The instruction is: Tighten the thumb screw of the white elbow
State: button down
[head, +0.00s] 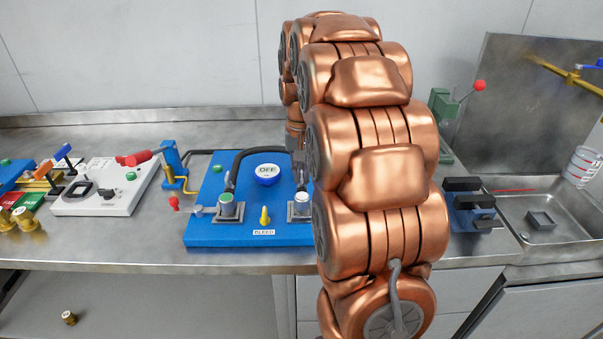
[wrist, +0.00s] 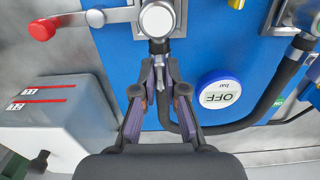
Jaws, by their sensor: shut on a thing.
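The white elbow (head: 302,198) is the white-topped fitting at the right of the blue panel in the head view, partly behind my arm. In the wrist view, its round white cap (wrist: 157,19) is at the top centre. My gripper (wrist: 158,58) reaches up to the near side of this elbow. Its fingers are drawn close together, shut on the thumb screw at the elbow's base. The screw is mostly hidden between the fingertips, so its turn cannot be read. A black hose runs between and below the fingers. In the head view my arm hides most of the gripper.
The blue panel (head: 215,240) also bears a green-topped elbow (head: 228,205), a yellow bleed knob (head: 265,216) and an OFF gauge (head: 267,170). A red-knobbed lever (wrist: 42,30) is left of the gripper in the wrist view. A grey-white box (wrist: 50,115) stands lower left.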

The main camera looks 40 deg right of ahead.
aim_at(302, 174)
jog(key=c, duration=1.2)
grip_release()
jog(key=shift+r, duration=6)
